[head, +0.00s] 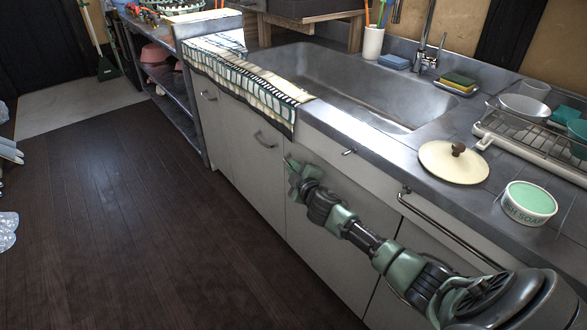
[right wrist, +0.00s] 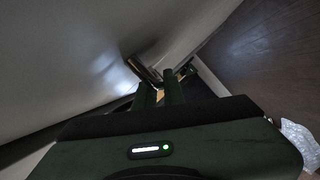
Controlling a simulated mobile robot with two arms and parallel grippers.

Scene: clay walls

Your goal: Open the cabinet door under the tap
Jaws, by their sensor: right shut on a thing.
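The tap (head: 424,48) stands behind the sink at the back of the counter. Below the sink, the pale cabinet door (head: 322,245) looks flush with the front in the head view. My right gripper (head: 292,168) is at this door's upper left edge, its arm reaching in from the lower right. In the right wrist view the gripper (right wrist: 160,88) is shut on a metal handle (right wrist: 143,71) close to the pale door face. The fingers partly hide the handle, and in the head view the gripper covers it. My left gripper is not in view.
A neighbouring door with its own handle (head: 265,139) is to the left, beneath a hanging striped cloth (head: 255,88). A long bar handle (head: 450,232) is to the right. A lid (head: 453,163) and soap tub (head: 528,203) stand on the counter. The wood floor (head: 130,220) in front is clear.

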